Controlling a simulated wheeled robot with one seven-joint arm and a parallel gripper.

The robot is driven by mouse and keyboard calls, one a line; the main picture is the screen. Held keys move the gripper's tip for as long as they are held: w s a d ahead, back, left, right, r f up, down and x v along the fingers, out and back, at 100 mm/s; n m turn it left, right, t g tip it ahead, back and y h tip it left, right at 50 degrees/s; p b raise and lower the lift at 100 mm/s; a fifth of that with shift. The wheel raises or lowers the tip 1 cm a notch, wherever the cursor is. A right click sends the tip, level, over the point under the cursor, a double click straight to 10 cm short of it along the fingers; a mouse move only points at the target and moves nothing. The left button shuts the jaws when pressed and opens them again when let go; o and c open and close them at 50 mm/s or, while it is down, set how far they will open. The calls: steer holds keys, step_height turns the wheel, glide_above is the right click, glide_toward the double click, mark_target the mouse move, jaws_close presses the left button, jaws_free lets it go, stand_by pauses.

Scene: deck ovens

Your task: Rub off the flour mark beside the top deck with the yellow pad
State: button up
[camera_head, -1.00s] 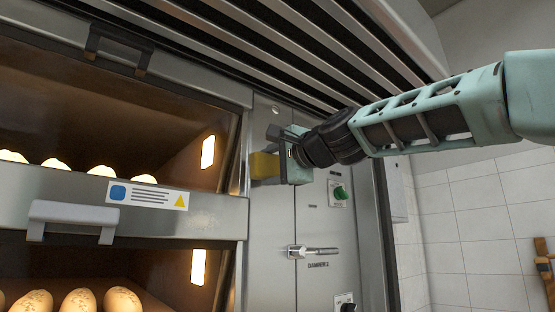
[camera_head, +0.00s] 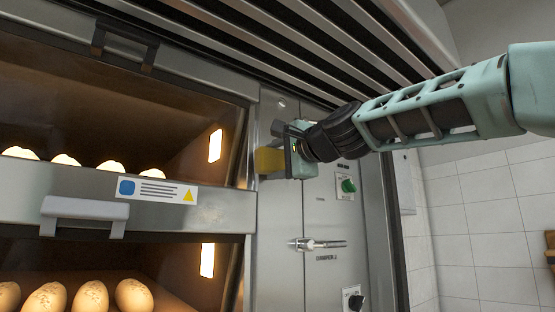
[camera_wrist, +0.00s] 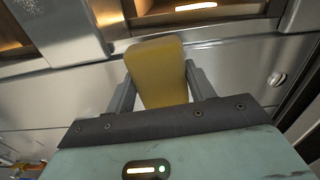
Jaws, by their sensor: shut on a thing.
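My gripper (camera_head: 283,158) is shut on the yellow pad (camera_head: 266,161) beside the top deck's window, in front of the steel panel. In the wrist view the yellow pad (camera_wrist: 158,72) stands between the two grey fingers of my gripper (camera_wrist: 160,88), its far end towards the steel front. The pad appears at or very near the panel; I cannot tell whether it touches. The top deck (camera_head: 120,110) is lit, with pale loaves inside. No flour mark can be made out in either view; it may be hidden behind the pad and gripper.
A damper handle (camera_head: 318,244) sticks out of the panel below my gripper. A green knob (camera_head: 348,185) and a black knob (camera_head: 355,301) sit to its right. A slatted hood (camera_head: 290,45) hangs above.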

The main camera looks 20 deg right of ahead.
steer(key=shift+w+a+p, duration=0.25)
steer(key=shift+w+p, duration=0.1)
steer(key=shift+w, duration=0.35)
steer(key=shift+w+d+f+b, duration=0.1)
steer(key=shift+w+d+b, duration=0.05)
steer(key=shift+d+b, duration=0.35)
steer(key=shift+w+d+f+b, duration=0.1)
steer(key=shift+d+b, duration=0.3)
steer(key=shift+d, duration=0.1)
steer(key=shift+w+d+r+b, duration=0.1)
steer(key=shift+d+b, duration=0.1)
steer(key=shift+d, duration=0.25)
steer(key=shift+w+d+r+b, duration=0.1)
steer(key=shift+d+b, duration=0.1)
steer(key=shift+d, duration=0.2)
steer(key=shift+w+d+b, duration=0.35)
steer(key=shift+d+b, duration=0.1)
steer(key=shift+d, duration=0.45)
steer(key=shift+w+d+b, duration=0.3)
steer(key=shift+d+b, duration=0.1)
steer(key=shift+d, duration=0.45)
